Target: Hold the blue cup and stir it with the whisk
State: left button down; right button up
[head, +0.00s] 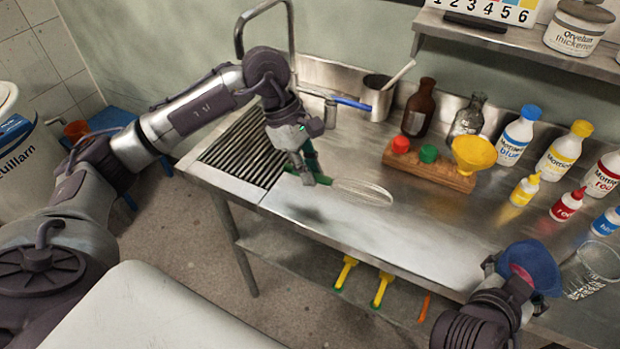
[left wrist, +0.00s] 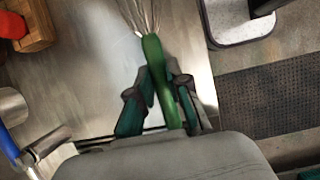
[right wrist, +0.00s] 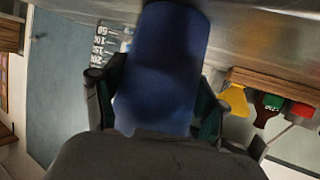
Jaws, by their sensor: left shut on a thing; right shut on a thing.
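My left gripper (head: 312,172) is shut on the green handle of the whisk (head: 365,191). The whisk lies roughly level, its wire loops pointing right over the steel counter. In the left wrist view, the green handle (left wrist: 154,70) sits between the fingers and the wires run out of the top. My right gripper (head: 520,282) is shut on the blue cup (head: 532,264) near the counter's front right edge. In the right wrist view, the blue cup (right wrist: 165,65) fills the space between both fingers. The inside of the cup is hidden. Whisk and cup are well apart.
A wooden rack (head: 430,168) with red and green caps and a yellow funnel (head: 474,154) stands at the back. Several labelled bottles line the right side. A clear glass beaker (head: 590,270) is right beside the blue cup. The counter's front middle is clear.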

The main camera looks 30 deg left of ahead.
aim_at(318, 175)
pick_arm(q)
jog(key=shift+r, duration=1.9)
jog(key=shift+w+d+r, duration=0.1)
jog(key=shift+d+r, duration=0.35)
jog(key=shift+r, duration=0.05)
jog(key=d+r+n+y, duration=0.1)
jog(key=d+n, duration=0.1)
jog(key=d, duration=0.1)
jog(key=w+d+r+n+y, duration=0.1)
jog(key=d+n, duration=0.2)
jog(key=d, duration=0.1)
jog(key=d+r+n+y, duration=0.1)
jog(key=d+r+n, duration=0.1)
jog(key=d, duration=0.1)
jog(key=shift+w+d+y, duration=0.25)
jog(key=shift+w+y, duration=0.05)
jog(key=shift+w, duration=0.1)
jog(key=s+d+r+n+g+h, duration=0.4)
jog(key=d+r+n+h, duration=0.2)
jog(key=d+r+n, duration=0.5)
jog(key=s+d+r+n+g+h, duration=0.4)
jog(key=d+n, duration=0.5)
jog(key=d, duration=0.6)
notch_tip(318, 175, down, 14)
jog(key=w+h, duration=0.1)
jog(key=shift+d+f+t, duration=0.15)
jog(key=shift+f+t, duration=0.1)
jog(key=shift+t, duration=0.05)
